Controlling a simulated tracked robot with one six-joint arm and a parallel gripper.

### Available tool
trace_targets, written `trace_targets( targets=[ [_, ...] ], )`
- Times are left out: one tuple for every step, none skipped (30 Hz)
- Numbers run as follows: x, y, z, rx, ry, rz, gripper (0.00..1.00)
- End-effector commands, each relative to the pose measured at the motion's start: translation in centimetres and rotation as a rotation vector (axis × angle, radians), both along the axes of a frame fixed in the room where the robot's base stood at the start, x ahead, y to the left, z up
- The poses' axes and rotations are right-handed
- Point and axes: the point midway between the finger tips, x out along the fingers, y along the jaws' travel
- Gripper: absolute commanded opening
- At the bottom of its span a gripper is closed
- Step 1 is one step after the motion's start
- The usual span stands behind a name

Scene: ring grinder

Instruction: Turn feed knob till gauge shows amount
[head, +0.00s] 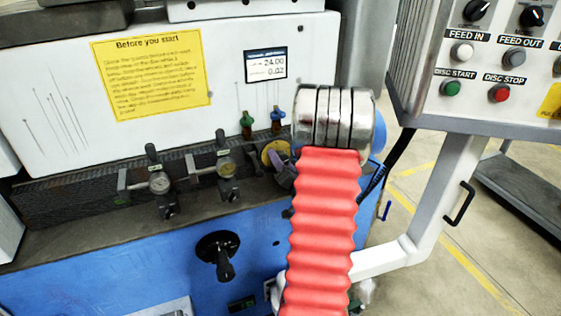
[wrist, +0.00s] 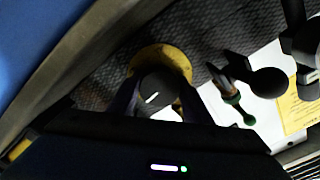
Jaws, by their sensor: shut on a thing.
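In the wrist view my gripper (wrist: 154,98) has its two fingers on either side of a dark round knob (wrist: 157,86) with a white mark, and is shut on it. A yellow disc (wrist: 162,54) sits behind the knob. In the head view the yellow disc (head: 272,153) shows at the left edge of my arm, which hides most of the gripper and knob.
Green-based (head: 246,130) and blue-based (head: 277,127) fittings stand just above the disc. A black crank handle (head: 218,254) is on the blue front. A control panel (head: 490,75) with buttons stands at the right. A yellow notice (head: 152,72) hangs on the white panel.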

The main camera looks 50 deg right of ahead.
Motion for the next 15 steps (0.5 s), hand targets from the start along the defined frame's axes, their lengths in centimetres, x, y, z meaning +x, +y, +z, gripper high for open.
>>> trace_targets(
  targets=[
    [-0.1,0.17,-0.51,0.008,0.008,0.0,0.23],
    [-0.1,0.18,-0.51,0.009,0.009,0.001,0.23],
    [-0.11,0.17,-0.52,0.008,0.008,0.0,0.23],
    [-0.11,0.17,-0.52,0.009,0.009,0.001,0.23],
    [-0.11,0.17,-0.52,0.008,0.008,0.0,0.47],
    [-0.11,0.15,-0.5,0.008,0.008,0.0,0.5],
    [-0.1,0.14,-0.47,0.007,0.007,0.0,0.52],
    [-0.1,0.13,-0.43,0.007,0.007,0.0,0.54],
    [-0.09,0.11,-0.37,0.006,0.006,0.0,0.57],
    [-0.08,0.09,-0.35,0.005,0.006,-0.001,0.59],
    [-0.08,0.08,-0.31,0.004,0.006,0.0,0.61],
    [-0.07,0.07,-0.28,0.004,0.005,-0.001,0.64],
    [-0.07,0.06,-0.25,0.004,0.004,0.0,0.64],
    [-0.06,0.05,-0.23,0.003,0.004,-0.001,0.64],
    [-0.06,0.04,-0.21,0.003,0.004,-0.001,0.64]
  ],
)
